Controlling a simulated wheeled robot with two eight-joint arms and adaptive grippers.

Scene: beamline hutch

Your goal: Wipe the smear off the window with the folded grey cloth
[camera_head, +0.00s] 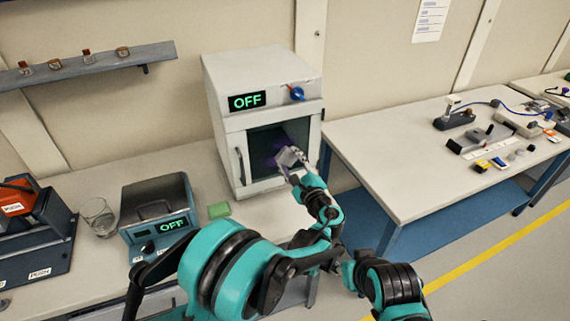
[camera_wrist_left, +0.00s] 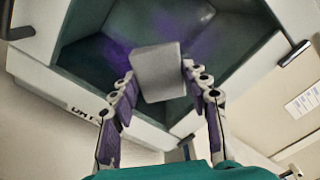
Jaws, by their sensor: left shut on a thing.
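My left gripper (camera_head: 295,164) is shut on the folded grey cloth (camera_wrist_left: 158,72), which sits as a small block between its fingertips in the left wrist view. The gripper is in front of the dark window (camera_head: 261,141) in the door of a white cabinet. The window also shows in the left wrist view (camera_wrist_left: 85,52), with the cloth over its middle. A purple smear (camera_wrist_left: 163,18) shows on the glass above and left of the cloth. The cloth hides part of the glass, and I cannot tell whether it touches. My right gripper is not in view.
The white cabinet (camera_head: 222,88) has an OFF display, a blue knob and a door handle. Left of it are a green block (camera_head: 219,210), a second OFF device (camera_head: 158,198) and a glass beaker (camera_head: 97,214). A right-hand table (camera_head: 385,150) holds tools at its far side.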

